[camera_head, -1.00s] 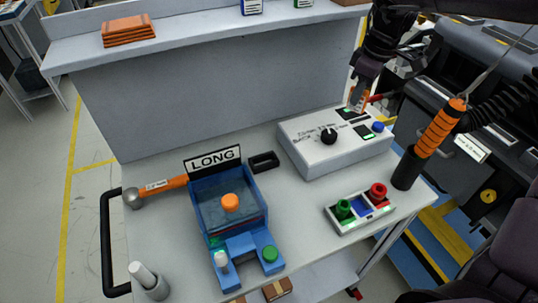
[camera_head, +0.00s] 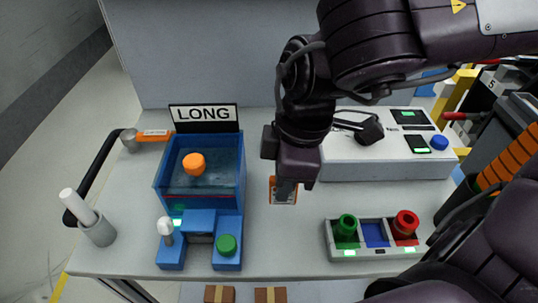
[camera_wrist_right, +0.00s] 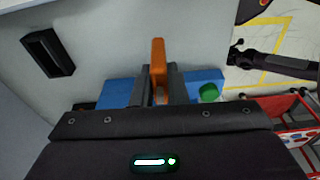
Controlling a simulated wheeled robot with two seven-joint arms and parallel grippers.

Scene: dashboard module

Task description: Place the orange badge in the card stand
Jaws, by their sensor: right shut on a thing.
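My right gripper (camera_head: 284,184) is shut on the orange badge (camera_head: 283,194), which hangs upright below it, above the table between the blue module and the white control box. In the right wrist view the orange badge (camera_wrist_right: 158,58) sticks out edge-on from between the gripper fingers (camera_wrist_right: 158,88). A black slotted block (camera_wrist_right: 47,53), which looks like the card stand, lies on the table at upper left of the wrist view, apart from the badge. My right arm hides it in the head view. A dark arm end, likely my left gripper (camera_wrist_right: 240,56), shows at the wrist view's right; its jaws are unclear.
The blue module (camera_head: 228,185) with an orange knob and LONG sign (camera_head: 204,113) stands left of the badge. The white control box (camera_head: 360,165) stands behind right. A button tray (camera_head: 375,240) is at front right, a grey cup (camera_head: 98,231) at front left. Bare table surrounds the badge.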

